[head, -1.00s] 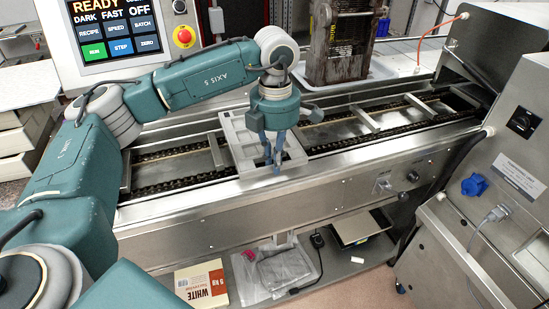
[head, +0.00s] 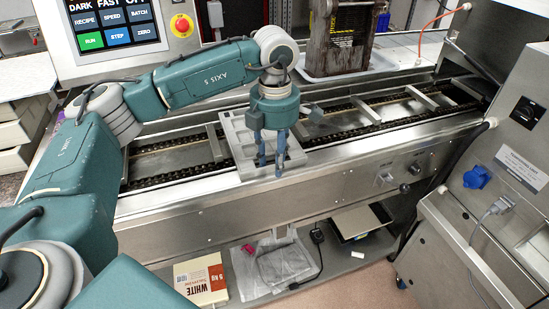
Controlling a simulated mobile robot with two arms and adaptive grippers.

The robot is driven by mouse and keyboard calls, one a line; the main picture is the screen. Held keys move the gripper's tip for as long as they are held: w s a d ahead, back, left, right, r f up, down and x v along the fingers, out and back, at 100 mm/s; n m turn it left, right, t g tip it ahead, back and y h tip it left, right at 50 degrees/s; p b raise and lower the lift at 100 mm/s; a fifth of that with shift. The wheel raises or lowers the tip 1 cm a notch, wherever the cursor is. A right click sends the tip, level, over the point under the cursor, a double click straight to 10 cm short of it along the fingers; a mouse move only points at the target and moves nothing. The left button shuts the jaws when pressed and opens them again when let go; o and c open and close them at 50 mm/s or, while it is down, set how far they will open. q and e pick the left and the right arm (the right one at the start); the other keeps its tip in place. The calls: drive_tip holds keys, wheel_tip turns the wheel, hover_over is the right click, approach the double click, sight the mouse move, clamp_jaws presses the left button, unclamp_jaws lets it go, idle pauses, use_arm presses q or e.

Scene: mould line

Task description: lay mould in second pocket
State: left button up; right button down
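The mould (head: 232,151) is a light grey tray with square cavities. It lies across the conveyor (head: 190,158), over the span between two crossbars, and its near edge reaches over the front rail. My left gripper (head: 270,167) points down at the mould's right part. Its blue fingers appear shut on the mould; the exact contact is hidden. Crossbars divide the chain conveyor into pockets, with one crossbar (head: 215,143) left of the mould and another (head: 368,109) to the right. I cannot tell whether the mould touches the chains. My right gripper is out of view.
A control panel (head: 116,25) stands at the back left. A brown rack (head: 340,40) stands on a white tray behind the conveyor. A steel machine (head: 500,160) closes off the right. A box (head: 200,280) and a plastic bag (head: 283,262) lie on the shelf below.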

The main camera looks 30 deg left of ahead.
use_arm(q)
drive_tip(key=shift+r, duration=0.15)
wheel_tip(320, 180, up, 12)
idle(0.4)
drive_tip(key=shift+f, duration=0.2)
idle(0.6)
